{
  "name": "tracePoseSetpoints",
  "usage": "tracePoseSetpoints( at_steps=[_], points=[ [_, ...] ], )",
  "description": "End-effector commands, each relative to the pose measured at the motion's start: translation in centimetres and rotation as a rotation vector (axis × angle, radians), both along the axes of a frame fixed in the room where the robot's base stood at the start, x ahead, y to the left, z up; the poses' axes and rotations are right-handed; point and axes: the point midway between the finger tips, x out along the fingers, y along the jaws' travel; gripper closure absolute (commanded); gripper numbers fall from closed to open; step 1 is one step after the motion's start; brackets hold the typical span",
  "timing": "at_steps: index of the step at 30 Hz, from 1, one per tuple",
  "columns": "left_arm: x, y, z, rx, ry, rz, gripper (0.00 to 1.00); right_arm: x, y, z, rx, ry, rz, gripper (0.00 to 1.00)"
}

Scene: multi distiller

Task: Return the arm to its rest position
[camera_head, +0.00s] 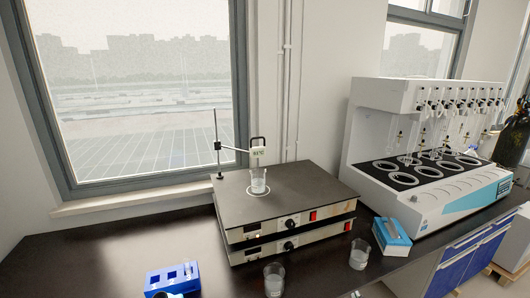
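Neither of my grippers can be made out in the head view. A small dark shape cut off by the bottom edge, by the blue rack, is too little shown to identify. A glass beaker (258,181) stands upright on the white ring of the flat dark-topped hot plate (222,190).
Two more beakers stand in front of the hot plate, one at the front edge (274,281) and one farther right (359,255). A blue rack (160,283) is at front left. A blue-and-white box (391,238) is by the distiller. The dark bench (90,255) is clear at left.

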Motion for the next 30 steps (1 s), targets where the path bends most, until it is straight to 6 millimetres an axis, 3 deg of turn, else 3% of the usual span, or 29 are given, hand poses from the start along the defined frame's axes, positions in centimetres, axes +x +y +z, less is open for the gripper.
tracePoseSetpoints(
  at_steps=[6, 12, 30],
  points=[
    [0.0, 0.0, 0.0, 0.0, 0.0, 0.0, 0.7, -5.7, 1.4, -2.8, 0.162, 0.206, -0.085, 1.0],
    [-0.3, 0.0, 0.0, 0.0, 0.003, 0.0, 0.7, -10.6, 3.1, -4.2, 0.281, 0.381, -0.13, 1.0],
    [-0.9, 0.0, -0.1, 0.0, 0.01, 0.0, 0.7, -18.0, 6.0, -4.8, 0.439, 0.63, -0.159, 1.0]
  ],
)
